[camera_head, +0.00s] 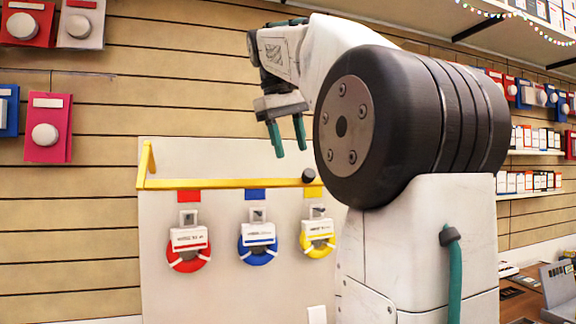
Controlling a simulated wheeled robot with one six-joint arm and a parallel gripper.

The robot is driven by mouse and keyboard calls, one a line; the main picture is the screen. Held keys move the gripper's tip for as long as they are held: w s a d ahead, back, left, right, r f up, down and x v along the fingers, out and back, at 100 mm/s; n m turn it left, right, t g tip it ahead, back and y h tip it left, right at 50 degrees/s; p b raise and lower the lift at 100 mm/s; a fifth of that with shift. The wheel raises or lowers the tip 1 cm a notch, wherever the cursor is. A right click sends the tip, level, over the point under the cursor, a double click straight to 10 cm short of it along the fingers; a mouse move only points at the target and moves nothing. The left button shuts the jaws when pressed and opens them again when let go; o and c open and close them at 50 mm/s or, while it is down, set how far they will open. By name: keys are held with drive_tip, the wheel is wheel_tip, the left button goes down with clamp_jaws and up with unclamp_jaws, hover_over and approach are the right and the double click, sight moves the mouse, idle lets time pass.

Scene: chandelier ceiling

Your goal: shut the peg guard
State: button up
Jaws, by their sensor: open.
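The peg guard (225,184) is a yellow bar running across a pale board, above the hanging goods. At its left end a short yellow arm slants up toward the board. A dark round knob (308,175) sits near its right end. Below the bar hang a red item (188,261), a blue item (257,254) and a yellow item (317,240), each on a peg under a colored tag. My gripper (287,143) points down, its two teal fingers apart and empty. In the picture it is above the bar's right part; its depth from the board is unclear.
The pale board (215,155) is mounted on a wooden slat wall. My arm hides the board's right edge. Shelves with small boxes (530,182) and a grey object (558,290) are at the right.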

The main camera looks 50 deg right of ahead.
sight(309, 170)
drive_tip(key=shift+m, duration=0.3)
drive_tip(key=shift+s+d+f, duration=0.2)
drive_tip(key=shift+d+f, duration=0.6)
drive_tip(key=shift+f, duration=0.05)
drive_tip(key=shift+s+d+f, duration=0.25)
drive_tip(key=shift+d+f, duration=0.55)
drive_tip(key=shift+f, duration=0.05)
drive_tip(key=shift+s+d+f, duration=0.2)
drive_tip(key=shift+d+f, duration=0.6)
drive_tip(key=shift+f, duration=0.05)
clamp_jaws()
